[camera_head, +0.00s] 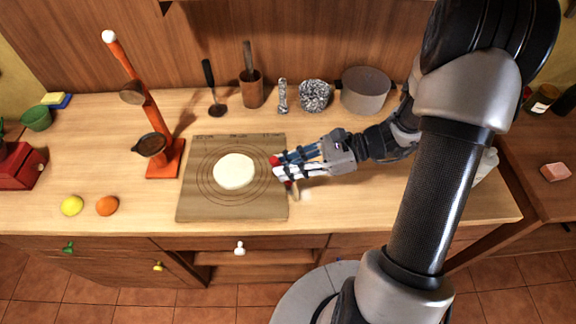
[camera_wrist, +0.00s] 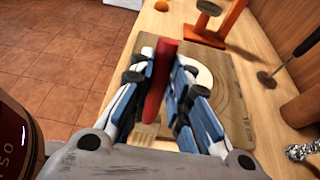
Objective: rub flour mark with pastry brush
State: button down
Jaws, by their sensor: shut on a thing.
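My gripper (camera_head: 277,168) is shut on the pastry brush. The brush's red handle (camera_wrist: 159,80) stands between the fingers in the wrist view, and a pale tan end (camera_wrist: 147,130) shows below them. In the head view a bit of red (camera_head: 274,160) shows at the fingertips, over the right edge of the pastry board. A small pale patch (camera_head: 306,196), perhaps the flour mark, lies on the counter just right of the board, close below the gripper. I cannot tell whether the bristles touch the counter.
A round of dough (camera_head: 233,171) lies on the ringed board (camera_head: 200,208). An orange stand (camera_head: 163,158), a lemon (camera_head: 72,206) and an orange (camera_head: 107,206) are left of it. A utensil pot (camera_head: 251,92) and grey pot (camera_head: 366,92) stand behind. The counter right of the board is mostly clear.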

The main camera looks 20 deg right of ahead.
jog(key=shift+s+d+r+p, duration=0.15)
jog(key=shift+r+p, duration=0.2)
jog(key=shift+r, duration=0.25)
jog(key=shift+s+d+r+p, duration=0.15)
jog(key=shift+r+p, duration=0.15)
jog(key=shift+r, duration=0.3)
jog(key=shift+w+a+r+p, duration=0.1)
jog(key=shift+w+r+p, duration=0.15)
jog(key=shift+r+p, duration=0.5)
notch_tip(320, 180, up, 3)
jog(key=shift+f+p, duration=0.15)
jog(key=shift+p, duration=1.05)
